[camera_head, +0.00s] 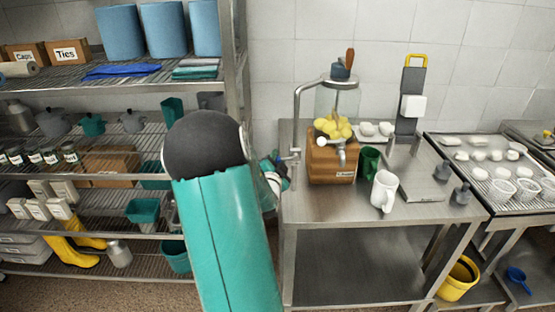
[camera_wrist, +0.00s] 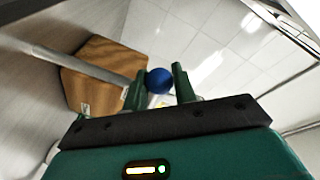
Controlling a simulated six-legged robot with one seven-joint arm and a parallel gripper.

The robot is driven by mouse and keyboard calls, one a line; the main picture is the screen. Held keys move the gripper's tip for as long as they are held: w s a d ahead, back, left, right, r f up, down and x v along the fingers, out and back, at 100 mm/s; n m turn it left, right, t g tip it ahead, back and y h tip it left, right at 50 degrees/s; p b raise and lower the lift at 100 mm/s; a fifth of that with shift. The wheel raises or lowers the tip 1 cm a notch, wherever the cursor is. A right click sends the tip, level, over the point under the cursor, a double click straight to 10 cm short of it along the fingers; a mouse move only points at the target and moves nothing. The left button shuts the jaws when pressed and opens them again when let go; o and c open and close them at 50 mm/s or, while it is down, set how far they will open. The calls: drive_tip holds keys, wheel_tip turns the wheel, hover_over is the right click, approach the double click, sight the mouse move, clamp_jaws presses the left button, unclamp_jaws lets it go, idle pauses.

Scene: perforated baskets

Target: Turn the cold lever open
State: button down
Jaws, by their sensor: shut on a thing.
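The cold lever ends in a round blue knob (camera_wrist: 159,80), seen between my two green fingertips in the wrist view. My gripper (camera_wrist: 158,86) is shut on this blue knob. In the head view, my gripper (camera_head: 277,174) is at the left edge of the steel table, low beside the tap, and partly hidden by my teal arm. The steel tap (camera_head: 298,112) rises there with a bent spout reaching right. The lever's stem and its exact angle are hidden.
A wooden stand (camera_head: 332,166) with a glass dispenser of lemons (camera_head: 333,127) is right of the tap. A green cup (camera_head: 370,162) and a white pitcher (camera_head: 384,190) stand nearby on the steel table (camera_head: 330,207). A loaded wire rack (camera_head: 238,60) stands at left.

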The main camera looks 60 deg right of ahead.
drive_tip(key=n, duration=0.1)
drive_tip(key=f+n, duration=0.1)
drive_tip(key=n, duration=0.2)
drive_tip(key=shift+s+d+f+t+h, duration=0.15)
drive_tip(key=shift+f+t+h, duration=0.15)
drive_tip(key=shift+h, duration=0.1)
drive_tip(key=shift+s+d+f+n+t+h, duration=0.15)
drive_tip(key=shift+f+n, duration=0.1)
drive_tip(key=shift+n, duration=0.5)
drive_tip(key=shift+s+f+n+t+h, duration=0.1)
drive_tip(key=shift+s+f+n, duration=0.1)
drive_tip(key=shift+n, duration=0.6)
drive_tip(key=shift+s+d+f+n+t+h, duration=0.15)
drive_tip(key=shift+f+n, duration=0.1)
drive_tip(key=shift+n, duration=0.5)
drive_tip(key=c, duration=1.2)
unclamp_jaws()
drive_tip(key=shift+a, duration=0.1)
drive_tip(key=shift+o, duration=0.2)
drive_tip(key=shift+f, duration=0.15)
drive_tip(key=shift+s, duration=0.1)
drive_tip(key=v, duration=1.3)
drive_tip(key=shift+s+a, duration=0.15)
drive_tip(key=shift+a, duration=0.25)
